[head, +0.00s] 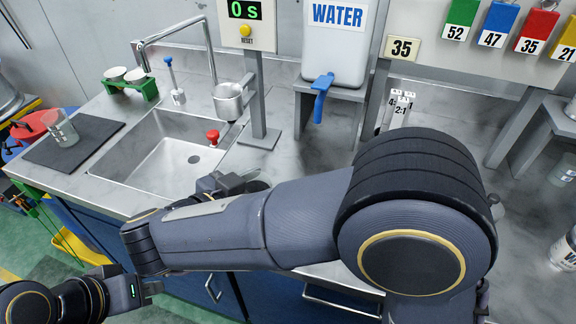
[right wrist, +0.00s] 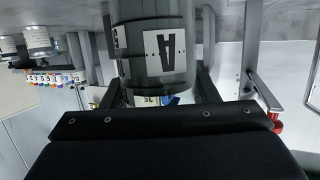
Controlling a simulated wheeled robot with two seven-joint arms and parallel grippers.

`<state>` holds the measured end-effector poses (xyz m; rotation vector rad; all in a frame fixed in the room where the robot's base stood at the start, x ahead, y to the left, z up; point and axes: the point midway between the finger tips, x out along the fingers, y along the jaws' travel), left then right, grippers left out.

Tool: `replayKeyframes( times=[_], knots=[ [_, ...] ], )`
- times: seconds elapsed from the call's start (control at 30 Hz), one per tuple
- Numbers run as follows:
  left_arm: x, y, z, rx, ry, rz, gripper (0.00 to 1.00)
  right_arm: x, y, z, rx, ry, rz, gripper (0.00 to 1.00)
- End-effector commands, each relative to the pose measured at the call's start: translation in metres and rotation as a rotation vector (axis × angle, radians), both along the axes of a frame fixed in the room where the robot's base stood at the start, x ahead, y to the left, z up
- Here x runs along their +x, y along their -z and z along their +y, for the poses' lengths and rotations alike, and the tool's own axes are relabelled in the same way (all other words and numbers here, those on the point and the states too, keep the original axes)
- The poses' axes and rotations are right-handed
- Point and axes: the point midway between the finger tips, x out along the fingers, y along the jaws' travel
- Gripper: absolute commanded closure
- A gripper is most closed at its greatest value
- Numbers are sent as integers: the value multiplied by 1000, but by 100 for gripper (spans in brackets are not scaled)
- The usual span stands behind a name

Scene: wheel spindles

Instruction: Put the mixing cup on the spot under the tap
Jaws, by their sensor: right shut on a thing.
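A grey cup marked A (right wrist: 165,50), which I take to be the mixing cup, fills the middle of the right wrist view, upside down in that picture. My right gripper (head: 232,183) is shut on it, one finger on each side. In the head view the gripper is by the front right edge of the sink, and the cup is mostly hidden there. The blue tap (head: 321,105) sticks out of the white water tank (head: 337,50); the counter below it is partly in view. My left gripper (head: 132,288) is low at the left, its fingers unclear.
The sink (head: 160,165), with a red knob (head: 212,136), lies left of the tap. A timer post (head: 257,95) and metal cup (head: 229,103) stand between them. A clear container (head: 62,130) is on a dark mat (head: 85,148). My right arm covers the front counter.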

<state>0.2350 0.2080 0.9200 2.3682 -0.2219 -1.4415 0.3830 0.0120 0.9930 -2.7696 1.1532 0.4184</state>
Motion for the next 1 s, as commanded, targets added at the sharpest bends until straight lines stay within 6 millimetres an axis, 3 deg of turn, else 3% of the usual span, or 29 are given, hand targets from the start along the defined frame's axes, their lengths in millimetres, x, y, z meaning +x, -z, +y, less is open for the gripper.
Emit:
replayKeyframes(
  times=[0.6, 0.97, 1.0],
  knots=[
    [0, 5, 0, 0, 0, 0, 100, 103, 0, -104, 1, 4, -1, 74],
    [0, 6, 0, 0, 0, 0, 100, 126, 0, -128, 0, 2, -1, 74],
    [0, 9, 0, 0, 0, 0, 100, 126, 9, -126, -4, 0, 2, 74]
  ],
)
